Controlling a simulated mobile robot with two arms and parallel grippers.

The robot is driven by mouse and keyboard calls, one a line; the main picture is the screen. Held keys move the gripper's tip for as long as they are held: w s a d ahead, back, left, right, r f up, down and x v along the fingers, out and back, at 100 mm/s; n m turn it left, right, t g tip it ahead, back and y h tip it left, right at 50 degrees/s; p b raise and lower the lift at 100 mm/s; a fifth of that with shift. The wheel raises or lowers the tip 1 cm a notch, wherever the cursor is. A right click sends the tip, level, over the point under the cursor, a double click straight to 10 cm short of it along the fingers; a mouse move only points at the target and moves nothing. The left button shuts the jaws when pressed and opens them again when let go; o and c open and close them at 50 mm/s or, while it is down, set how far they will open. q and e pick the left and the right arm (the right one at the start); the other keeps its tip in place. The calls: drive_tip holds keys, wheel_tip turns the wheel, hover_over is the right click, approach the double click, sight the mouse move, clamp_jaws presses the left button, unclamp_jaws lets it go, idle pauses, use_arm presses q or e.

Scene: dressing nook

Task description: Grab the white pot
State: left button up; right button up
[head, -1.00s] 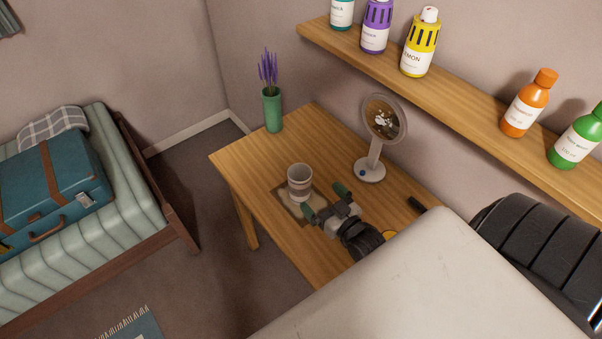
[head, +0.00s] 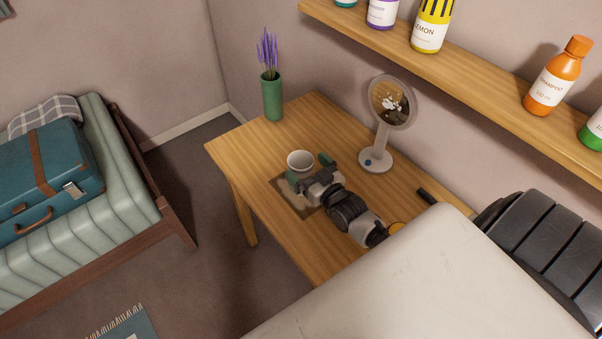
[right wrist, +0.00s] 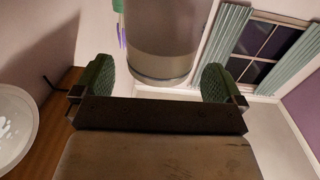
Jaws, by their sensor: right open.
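The white pot (head: 300,159) stands on the wooden table, near the edge of a flat mat (head: 287,200); the gripper hides its lower part. My right gripper (head: 309,170) is open, with its green fingertips close to the pot's near side. In the right wrist view the pot (right wrist: 163,45) shows as a pale rounded body ahead of and between the two spread fingers of the right gripper (right wrist: 157,82), with a gap on each side. My left gripper is not in view.
A green vase (head: 272,98) with purple flowers stands at the table's back corner. A round mirror (head: 377,158) stands right of the pot. A wall shelf (head: 470,80) with bottles runs above. The table's left part (head: 240,150) is clear.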

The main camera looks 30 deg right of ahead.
sight(294, 153)
drive_tip(key=w+b, duration=0.1)
drive_tip(key=w, duration=0.2)
drive_tip(key=shift+w+a+f, duration=0.1)
drive_tip(key=shift+w, duration=0.15)
drive_tip(key=shift+s, duration=0.1)
drive_tip(key=shift+c, duration=0.3)
drive_tip(key=c, duration=1.2)
drive_tip(key=shift+c, duration=0.2)
